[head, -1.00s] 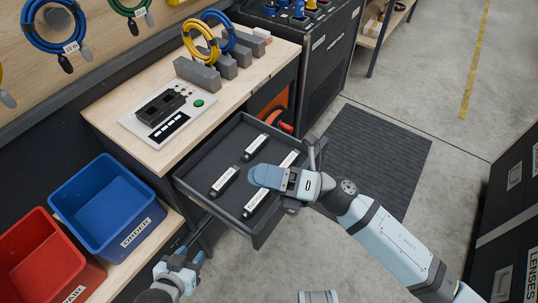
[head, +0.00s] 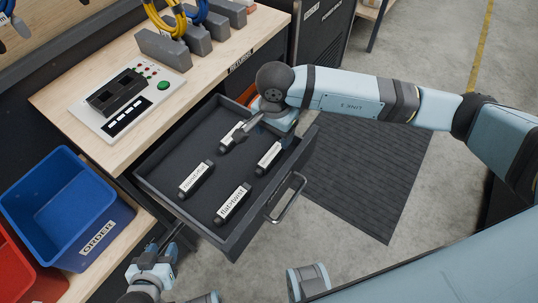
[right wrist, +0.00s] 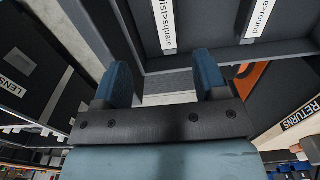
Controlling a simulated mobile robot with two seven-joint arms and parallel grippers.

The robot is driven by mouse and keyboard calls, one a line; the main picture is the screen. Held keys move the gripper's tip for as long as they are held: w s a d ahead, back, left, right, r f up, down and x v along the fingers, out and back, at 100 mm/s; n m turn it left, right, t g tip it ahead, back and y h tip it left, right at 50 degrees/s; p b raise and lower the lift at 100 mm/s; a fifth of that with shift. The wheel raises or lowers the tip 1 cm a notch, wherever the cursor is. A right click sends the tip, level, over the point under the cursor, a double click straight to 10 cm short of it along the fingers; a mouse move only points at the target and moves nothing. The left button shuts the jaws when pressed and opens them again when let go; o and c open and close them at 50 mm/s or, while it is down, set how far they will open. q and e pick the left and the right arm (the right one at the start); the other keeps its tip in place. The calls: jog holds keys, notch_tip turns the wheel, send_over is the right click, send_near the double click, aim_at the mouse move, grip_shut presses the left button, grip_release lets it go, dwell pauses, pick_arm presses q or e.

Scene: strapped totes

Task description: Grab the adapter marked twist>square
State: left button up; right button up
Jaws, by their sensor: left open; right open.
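The twist>square adapter, dark with a white label, shows in the right wrist view (right wrist: 163,24), its label cut off by the top edge. In the head view it appears to be the adapter (head: 269,157) near the drawer's handle side, partly covered by my right arm. My right gripper (right wrist: 165,78) is open and empty at the drawer's right end, beside this adapter and not around it. In the head view my right wrist mostly hides its fingers. My left gripper (head: 167,243) is open and empty outside the drawer, at lower left.
The open drawer (head: 243,237) also holds a flat>twist adapter (head: 232,203), another labelled adapter (head: 197,179) and one ending in >round (right wrist: 260,17). A blue ORDER bin (head: 62,205) stands left. The drawer handle (head: 288,198) sticks out in front.

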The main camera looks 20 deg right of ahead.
send_over(271, 154)
jog(key=f, duration=0.4)
jog(key=shift+s+d+f, duration=0.25)
jog(key=shift+s+f, duration=0.05)
jog(key=shift+f, duration=0.05)
jog(key=shift+w+a+f, duration=0.1)
jog(key=shift+a+f, duration=0.05)
jog(key=shift+f, duration=1.3)
jog(key=shift+w+a+f, duration=0.1)
jog(key=shift+f, duration=1.35)
jog(key=c, duration=1.1)
